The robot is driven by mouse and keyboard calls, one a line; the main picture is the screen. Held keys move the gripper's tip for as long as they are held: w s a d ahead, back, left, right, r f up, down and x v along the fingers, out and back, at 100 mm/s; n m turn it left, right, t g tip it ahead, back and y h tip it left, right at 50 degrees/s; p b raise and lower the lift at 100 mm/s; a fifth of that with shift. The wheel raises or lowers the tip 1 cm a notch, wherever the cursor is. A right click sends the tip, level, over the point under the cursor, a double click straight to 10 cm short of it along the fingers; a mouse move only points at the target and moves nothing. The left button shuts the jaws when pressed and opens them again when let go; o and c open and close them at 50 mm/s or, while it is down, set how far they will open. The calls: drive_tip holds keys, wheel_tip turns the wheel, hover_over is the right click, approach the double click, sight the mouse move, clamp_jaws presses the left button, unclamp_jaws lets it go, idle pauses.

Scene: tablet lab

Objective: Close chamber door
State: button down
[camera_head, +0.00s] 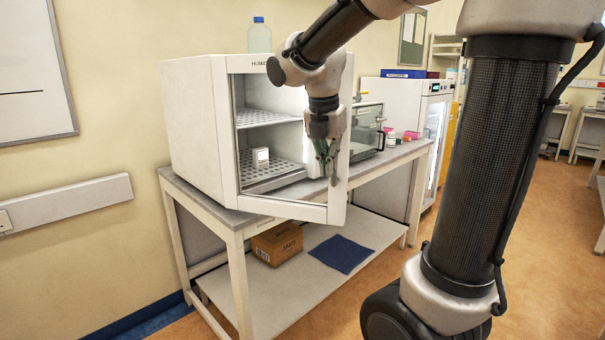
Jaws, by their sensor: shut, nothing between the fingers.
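The white chamber (195,125) stands on the bench with its front toward the right. Its door (285,210) has a white frame around a clear pane and stands ajar. It appears hinged at the left, with its right side swung out past the bench's front edge. My gripper (331,176) points down by the door's right frame, with its fingers shut and empty. I cannot tell whether it touches the door or which side of the pane it is on. Inside, a small white box-like item (260,157) sits on the lower perforated shelf (275,176).
The grey-topped bench (385,157) carries a glass-fronted appliance (366,128) and small containers (391,138) to the right. A bottle (259,36) stands on the chamber. A cardboard box (277,243) and blue mat (341,254) lie on the lower shelf.

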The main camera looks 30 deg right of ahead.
sight(343, 151)
drive_tip(key=w+d+n, duration=0.1)
drive_tip(key=w+d, duration=0.1)
drive_tip(key=d, duration=0.1)
drive_tip(key=w+d+n, duration=0.1)
drive_tip(key=w+d, duration=0.2)
drive_tip(key=w+d+n, duration=0.1)
drive_tip(key=w+d, duration=0.1)
drive_tip(key=d, duration=0.1)
drive_tip(key=shift+w+d+f+n+t+y, duration=0.1)
drive_tip(key=shift+w+d+n+t+y, duration=0.05)
drive_tip(key=shift+w+n+t+y, duration=0.15)
drive_tip(key=w+d+n, duration=0.2)
drive_tip(key=w+d, duration=0.4)
drive_tip(key=w, duration=0.5)
drive_tip(key=shift+w+d+n+y, duration=0.2)
drive_tip(key=shift+w+n+y, duration=0.1)
drive_tip(key=shift+w+n, duration=0.1)
